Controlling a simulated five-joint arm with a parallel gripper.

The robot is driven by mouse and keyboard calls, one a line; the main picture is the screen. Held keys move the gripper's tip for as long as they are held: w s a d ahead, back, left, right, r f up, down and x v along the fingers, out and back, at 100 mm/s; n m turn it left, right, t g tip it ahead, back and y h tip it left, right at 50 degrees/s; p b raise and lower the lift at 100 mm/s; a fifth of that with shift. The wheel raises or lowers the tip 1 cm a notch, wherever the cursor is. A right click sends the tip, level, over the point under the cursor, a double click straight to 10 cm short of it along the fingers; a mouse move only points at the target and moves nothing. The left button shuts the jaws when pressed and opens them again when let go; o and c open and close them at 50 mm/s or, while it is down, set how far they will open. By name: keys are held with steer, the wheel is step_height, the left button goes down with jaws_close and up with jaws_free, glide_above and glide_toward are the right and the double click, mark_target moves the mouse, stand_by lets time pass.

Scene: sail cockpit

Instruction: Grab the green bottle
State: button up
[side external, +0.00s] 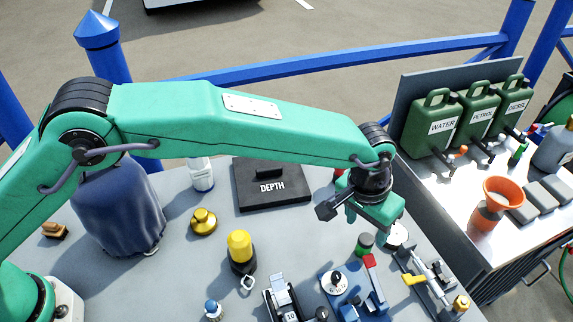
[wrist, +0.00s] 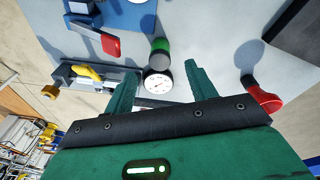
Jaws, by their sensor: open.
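The gauge (side external: 397,235) is right beside the cylinder. I cannot tell how high my fingers are above the table.
A blue block with a red lever (side external: 371,262) and a device with a yellow part (side external: 413,279) stand close by. A black DEPTH box (side external: 270,187) lies behind. A red object (wrist: 264,100) is right of my fingers. Green jerrycans (side external: 433,128) stand on the right bench.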

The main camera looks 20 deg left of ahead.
mark_target(365, 239)
steer(key=shift+f, duration=0.75)
steer(key=shift+w+f, duration=0.1)
steer(key=shift+w+d+f, duration=0.15)
steer(key=shift+d+f, duration=0.05)
steer(key=shift+f, duration=1.05)
steer(key=shift+w+d+f, duration=0.1)
steer(key=shift+d+f, duration=0.05)
steer(key=shift+f, duration=1.05)
steer(key=shift+c, duration=0.3)
steer(key=c, duration=1)
